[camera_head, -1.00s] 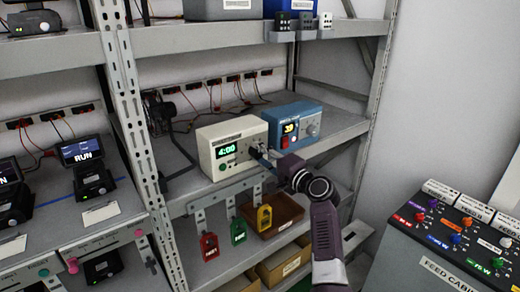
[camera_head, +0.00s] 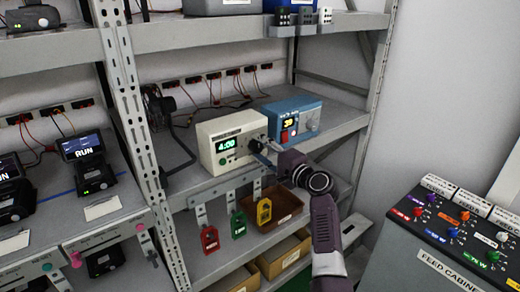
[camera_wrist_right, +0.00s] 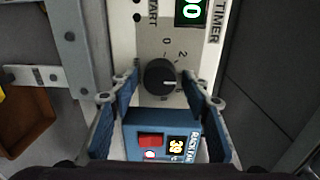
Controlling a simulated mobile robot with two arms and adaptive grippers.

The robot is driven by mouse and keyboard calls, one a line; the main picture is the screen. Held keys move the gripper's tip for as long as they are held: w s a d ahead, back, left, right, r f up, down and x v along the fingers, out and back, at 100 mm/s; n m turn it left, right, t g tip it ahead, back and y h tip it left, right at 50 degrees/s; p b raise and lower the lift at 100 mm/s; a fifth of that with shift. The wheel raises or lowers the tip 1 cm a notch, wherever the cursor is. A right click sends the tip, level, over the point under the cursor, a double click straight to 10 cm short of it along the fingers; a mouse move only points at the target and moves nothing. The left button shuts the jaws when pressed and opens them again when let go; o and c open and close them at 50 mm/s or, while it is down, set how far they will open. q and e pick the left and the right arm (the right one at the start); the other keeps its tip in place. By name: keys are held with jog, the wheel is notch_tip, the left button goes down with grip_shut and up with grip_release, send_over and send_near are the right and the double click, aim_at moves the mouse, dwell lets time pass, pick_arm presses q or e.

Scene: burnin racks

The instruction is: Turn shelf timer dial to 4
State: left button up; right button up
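The cream shelf timer (camera_head: 222,160) stands on the middle shelf, its green display reading 4:00. Its black dial (camera_wrist_right: 160,77) shows in the wrist view, with the white pointer mark toward the picture's right. Printed 0 and 2 are visible beside the dial; other marks are hidden or unclear. My right gripper (camera_wrist_right: 160,80) is open, with one blue finger on each side of the dial and a gap showing on both sides. In the head view the right gripper (camera_head: 264,150) is at the timer's right front, covering part of the dial. My left gripper is out of view.
A blue rack unit (camera_head: 292,119) with a red switch and a display stands right beside the timer. Red, green and yellow tags (camera_head: 238,224) hang below the shelf edge, near a brown bin (camera_head: 287,222). A shelf upright (camera_head: 125,110) is at left, and a feed cabinet (camera_head: 425,262) at right.

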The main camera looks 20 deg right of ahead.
jog(key=shift+s, duration=0.15)
jog(key=v, duration=1.1)
jog(key=shift+s+d, duration=0.25)
jog(key=shift+s, duration=0.1)
